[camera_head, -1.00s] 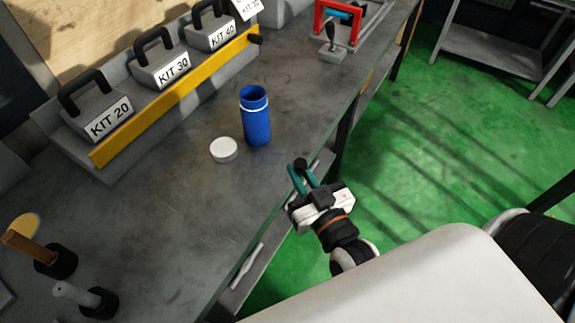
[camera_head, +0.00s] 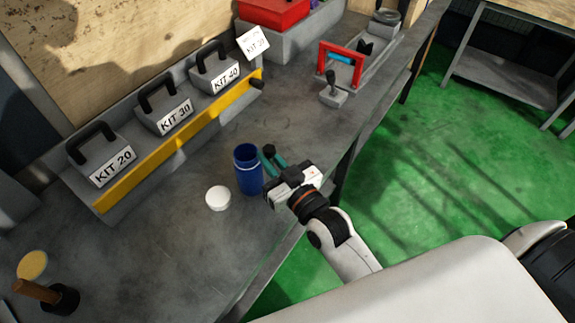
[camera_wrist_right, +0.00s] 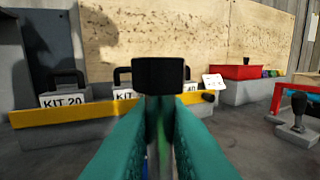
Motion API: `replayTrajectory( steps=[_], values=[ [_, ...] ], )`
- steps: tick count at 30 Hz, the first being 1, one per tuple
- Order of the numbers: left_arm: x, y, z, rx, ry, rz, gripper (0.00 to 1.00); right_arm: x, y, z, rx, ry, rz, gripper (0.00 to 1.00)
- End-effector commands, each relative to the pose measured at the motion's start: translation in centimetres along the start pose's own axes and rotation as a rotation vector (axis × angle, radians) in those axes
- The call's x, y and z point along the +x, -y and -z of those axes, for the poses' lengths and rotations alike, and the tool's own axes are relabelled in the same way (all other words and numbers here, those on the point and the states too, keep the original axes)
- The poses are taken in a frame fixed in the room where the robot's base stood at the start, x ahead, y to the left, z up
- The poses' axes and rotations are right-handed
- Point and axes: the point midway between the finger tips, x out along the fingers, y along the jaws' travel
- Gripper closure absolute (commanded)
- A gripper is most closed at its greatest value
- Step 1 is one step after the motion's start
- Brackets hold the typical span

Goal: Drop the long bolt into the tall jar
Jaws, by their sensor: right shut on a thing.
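The tall blue jar (camera_head: 249,178) stands upright and open on the grey bench in the head view. My right gripper (camera_head: 272,160), with teal fingers, is just to the right of the jar's mouth in the picture. I cannot tell its exact height over the rim. In the right wrist view, the fingers (camera_wrist_right: 160,130) are shut on the long bolt, whose black head (camera_wrist_right: 158,75) stands up above the fingertips. Most of the bolt's shank is hidden between the fingers. My left gripper is out of view.
A white round lid (camera_head: 217,198) lies left of the jar. Kit boxes (camera_head: 168,106) stand behind a yellow rail (camera_head: 170,147). A small block with a black knob (camera_head: 333,93) and a red-handled frame (camera_head: 341,62) are farther back. The bench around the lid is clear.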

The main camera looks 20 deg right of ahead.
Motion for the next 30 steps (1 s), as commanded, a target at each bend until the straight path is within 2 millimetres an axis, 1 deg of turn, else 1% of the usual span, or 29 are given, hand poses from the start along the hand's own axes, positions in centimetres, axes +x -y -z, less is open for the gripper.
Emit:
replayTrajectory(
  steps=[1, 3, 6, 9, 13, 16, 20, 23, 30],
  values=[
    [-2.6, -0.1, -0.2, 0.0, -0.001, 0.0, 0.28, 1.3, -0.2, -2.7, -0.007, 0.005, -0.024, 1.0],
    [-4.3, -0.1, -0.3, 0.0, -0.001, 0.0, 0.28, 2.8, -0.4, -4.1, -0.01, 0.003, -0.053, 1.0],
    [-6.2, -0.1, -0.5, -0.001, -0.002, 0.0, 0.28, 4.5, -0.5, -5.7, -0.013, -0.003, -0.086, 1.0],
    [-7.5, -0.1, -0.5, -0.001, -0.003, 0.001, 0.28, 5.9, -0.4, -6.8, -0.018, -0.008, -0.107, 1.0],
    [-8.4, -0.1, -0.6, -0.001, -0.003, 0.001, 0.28, 7.0, -0.2, -7.6, -0.019, -0.013, -0.122, 1.0],
    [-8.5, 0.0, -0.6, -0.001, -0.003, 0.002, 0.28, 7.3, -0.1, -7.6, -0.02, -0.015, -0.126, 1.0],
    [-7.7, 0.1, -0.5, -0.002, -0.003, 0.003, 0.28, 7.4, -0.1, -6.8, -0.02, -0.016, -0.128, 1.0],
    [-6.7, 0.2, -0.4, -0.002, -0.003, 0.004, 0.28, 7.4, -0.1, -5.9, -0.02, -0.015, -0.127, 1.0],
    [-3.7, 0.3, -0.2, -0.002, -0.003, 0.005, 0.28, 7.3, 0.0, -3.0, -0.019, -0.015, -0.127, 1.0]
  ],
)
